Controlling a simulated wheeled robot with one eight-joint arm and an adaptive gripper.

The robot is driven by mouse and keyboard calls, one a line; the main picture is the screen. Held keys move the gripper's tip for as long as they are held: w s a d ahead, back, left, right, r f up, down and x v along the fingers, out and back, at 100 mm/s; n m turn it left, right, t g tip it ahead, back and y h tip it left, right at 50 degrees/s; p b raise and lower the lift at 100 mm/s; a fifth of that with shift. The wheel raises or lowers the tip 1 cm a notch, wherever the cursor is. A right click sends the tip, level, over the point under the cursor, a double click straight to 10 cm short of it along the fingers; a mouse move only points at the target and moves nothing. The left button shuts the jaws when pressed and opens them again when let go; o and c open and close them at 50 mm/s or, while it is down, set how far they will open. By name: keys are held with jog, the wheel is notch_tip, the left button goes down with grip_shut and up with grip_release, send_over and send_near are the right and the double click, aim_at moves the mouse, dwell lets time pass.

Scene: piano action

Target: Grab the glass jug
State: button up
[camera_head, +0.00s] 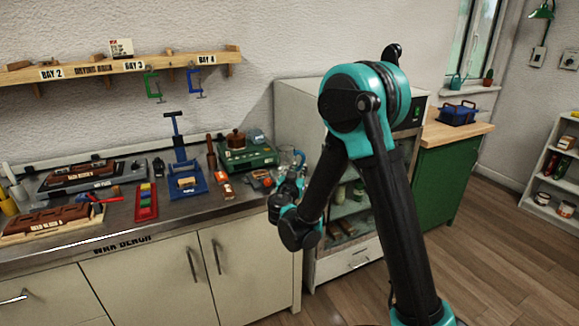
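I cannot make out a glass jug for certain. A small pale blue-grey, glassy-looking item (256,137) stands at the back of the green unit on the bench, beside a brown pot (236,138); it is too small to identify. My gripper (297,160) is over the right end of the bench, to the right of the green unit and apart from it. It is small and partly covered by my own arm, so its opening and any content are unclear. My arm also hides part of the glass-fronted cabinet behind it.
The wax bench (128,238) carries trays, a blue press (184,182), a red tray (146,202) and small items near its right end. A shelf (130,70) with hanging clamps runs above. A cabinet (290,100) and green cupboard (447,185) stand right.

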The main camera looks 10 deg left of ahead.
jog(key=w, duration=0.5)
jog(key=shift+d+r, duration=0.3)
jog(key=shift+d, duration=0.05)
jog(key=shift+c, duration=0.2)
grip_shut()
